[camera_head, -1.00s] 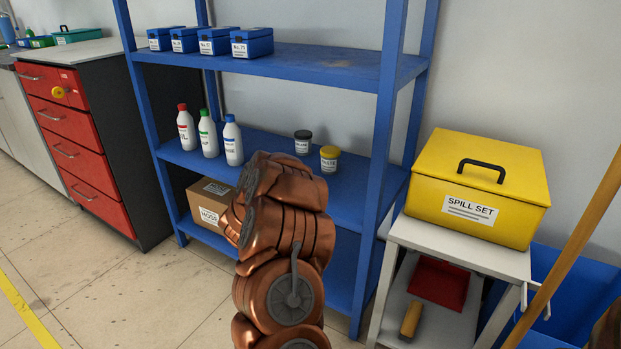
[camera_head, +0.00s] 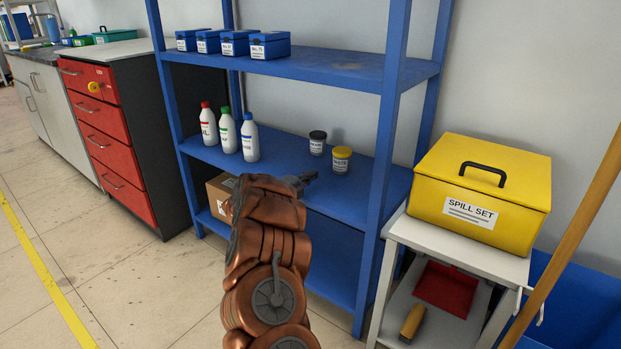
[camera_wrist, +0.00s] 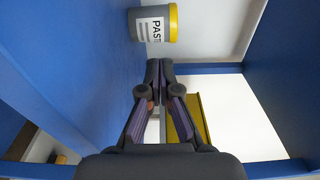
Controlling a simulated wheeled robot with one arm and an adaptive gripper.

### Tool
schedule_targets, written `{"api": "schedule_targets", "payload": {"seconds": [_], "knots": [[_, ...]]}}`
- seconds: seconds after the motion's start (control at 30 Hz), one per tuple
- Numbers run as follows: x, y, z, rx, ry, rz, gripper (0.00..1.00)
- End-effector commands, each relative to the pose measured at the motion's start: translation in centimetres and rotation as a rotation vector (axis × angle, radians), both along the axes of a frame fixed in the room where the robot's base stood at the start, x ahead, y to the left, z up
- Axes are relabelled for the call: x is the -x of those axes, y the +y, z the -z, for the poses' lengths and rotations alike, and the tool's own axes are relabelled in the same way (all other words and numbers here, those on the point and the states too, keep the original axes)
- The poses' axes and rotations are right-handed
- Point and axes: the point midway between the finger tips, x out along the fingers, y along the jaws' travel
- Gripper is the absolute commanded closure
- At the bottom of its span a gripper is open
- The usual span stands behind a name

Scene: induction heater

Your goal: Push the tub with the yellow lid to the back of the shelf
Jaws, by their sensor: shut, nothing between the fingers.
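The tub with the yellow lid (camera_head: 341,160) stands upright on the middle shelf (camera_head: 310,185) of the blue rack, near its front right part. In the wrist view the grey tub (camera_wrist: 154,27), with its yellow lid and a white label, is at the top, beyond my fingertips. My gripper (camera_head: 307,178) is at the shelf's front edge, to the left of and in front of the tub. In the wrist view my gripper (camera_wrist: 160,68) has its fingers together and empty, with a visible gap to the tub.
A dark-lidded tub (camera_head: 317,143) stands left of and behind the yellow-lidded one. Several bottles (camera_head: 228,134) stand further left. A blue rack post (camera_head: 384,150) rises at the front right. A yellow spill box (camera_head: 482,185) is on the cart to the right. Shelf behind the tub looks clear.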

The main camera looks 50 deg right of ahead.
Motion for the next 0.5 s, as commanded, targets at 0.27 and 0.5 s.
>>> {"api": "schedule_targets", "payload": {"seconds": [0.27, 0.5], "knots": [[0.4, -4.9, 0.2, 0.002, -0.002, 0.003, 1.00], [0.4, -8.1, 0.2, 0.002, -0.001, 0.001, 1.00]]}}
